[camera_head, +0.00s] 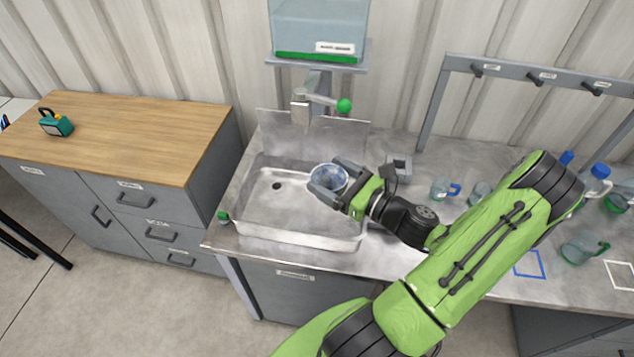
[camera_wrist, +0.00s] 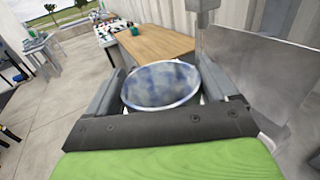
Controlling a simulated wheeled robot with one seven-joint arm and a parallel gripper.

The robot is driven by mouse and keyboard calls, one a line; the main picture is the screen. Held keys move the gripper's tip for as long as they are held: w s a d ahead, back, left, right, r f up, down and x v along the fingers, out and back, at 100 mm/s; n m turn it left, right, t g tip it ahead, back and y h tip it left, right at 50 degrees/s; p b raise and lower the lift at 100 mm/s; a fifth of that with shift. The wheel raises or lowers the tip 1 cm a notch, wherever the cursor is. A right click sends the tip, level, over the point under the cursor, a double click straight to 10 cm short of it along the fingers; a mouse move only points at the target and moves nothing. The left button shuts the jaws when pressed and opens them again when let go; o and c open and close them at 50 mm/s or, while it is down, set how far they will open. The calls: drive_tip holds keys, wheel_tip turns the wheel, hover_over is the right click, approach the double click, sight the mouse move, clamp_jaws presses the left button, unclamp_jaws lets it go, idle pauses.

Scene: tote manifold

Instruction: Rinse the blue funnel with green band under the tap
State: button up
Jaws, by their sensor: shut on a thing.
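My gripper (camera_head: 335,187) is shut on a round blue thing with a pale rim, the funnel (camera_head: 328,177), and holds it over the right part of the sink basin (camera_head: 262,212). In the wrist view the funnel (camera_wrist: 161,84) sits between both fingers, its wide mouth facing the camera, with mottled blue and grey inside. Its green band and spout are hidden. The tap (camera_head: 312,97), with a green knob on its lever, stands behind the basin, up and left of the funnel in the head view. I see no water running.
A water tank (camera_head: 319,28) sits on a shelf above the tap. A hook rack (camera_head: 535,76) and several clear cups and bottles stand on the counter to the right. A wooden-topped cabinet (camera_head: 120,135) bearing a teal box (camera_head: 56,123) is at left.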

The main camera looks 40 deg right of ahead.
drive_tip(key=shift+w+d+f+b, duration=0.2)
drive_tip(key=shift+d+f+b, duration=0.05)
drive_tip(key=shift+f+b, duration=0.25)
drive_tip(key=shift+w+d+f+b, duration=0.1)
drive_tip(key=shift+w+b, duration=0.2)
drive_tip(key=shift+b, duration=0.25)
drive_tip(key=w+d+f, duration=0.1)
drive_tip(key=w, duration=1.1)
drive_tip(key=shift+w+d+f, duration=0.15)
drive_tip(key=shift+d+f, duration=0.25)
drive_tip(key=shift+d+p, duration=0.55)
drive_tip(key=shift+d, duration=0.1)
drive_tip(key=shift+a, duration=0.15)
